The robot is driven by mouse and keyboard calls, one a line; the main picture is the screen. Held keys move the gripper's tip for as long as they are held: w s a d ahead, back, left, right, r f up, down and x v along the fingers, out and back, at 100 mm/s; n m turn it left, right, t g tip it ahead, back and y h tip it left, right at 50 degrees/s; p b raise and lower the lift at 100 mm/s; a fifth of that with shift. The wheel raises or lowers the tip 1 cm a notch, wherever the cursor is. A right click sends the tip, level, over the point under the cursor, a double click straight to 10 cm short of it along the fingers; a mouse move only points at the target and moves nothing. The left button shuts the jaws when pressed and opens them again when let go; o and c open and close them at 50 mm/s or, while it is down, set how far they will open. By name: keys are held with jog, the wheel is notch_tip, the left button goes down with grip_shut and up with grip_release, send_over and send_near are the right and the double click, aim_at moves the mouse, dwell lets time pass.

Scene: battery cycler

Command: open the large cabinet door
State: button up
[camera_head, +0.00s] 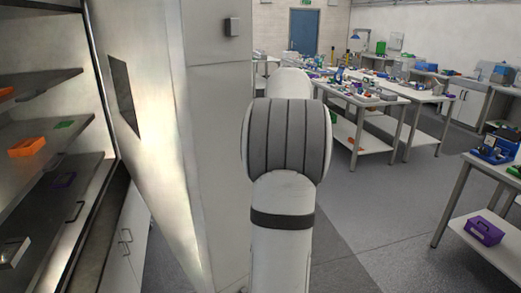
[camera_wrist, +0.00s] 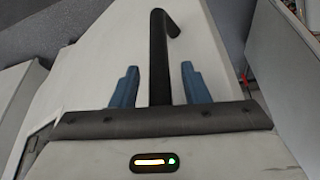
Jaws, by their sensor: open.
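The large cabinet door (camera_head: 155,130) stands swung open in the head view, a tall pale panel with a small dark window. The cabinet (camera_head: 85,85) is at the left, its lit inside and shelves exposed. In the wrist view a black bar handle (camera_wrist: 160,40) rises from a pale panel (camera_wrist: 110,60) and bends at its top. My gripper (camera_wrist: 160,66) is open, with one blue finger on each side of the handle. I cannot tell whether either finger touches it. In the head view my arm hides the gripper.
Orange bins (camera_head: 27,147) and a green item (camera_head: 64,125) sit on the cabinet shelves. White workbenches (camera_head: 385,98) with lab items stand at the back right. A purple box (camera_head: 484,231) is on a lower bench shelf. The grey floor (camera_head: 390,215) right of my arm is clear.

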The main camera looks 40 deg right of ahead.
jog(key=v, duration=0.7)
jog(key=shift+r+b, duration=0.35)
jog(key=shift+b, duration=0.05)
jog(key=shift+s+d, duration=0.1)
jog(key=shift+c, duration=0.3)
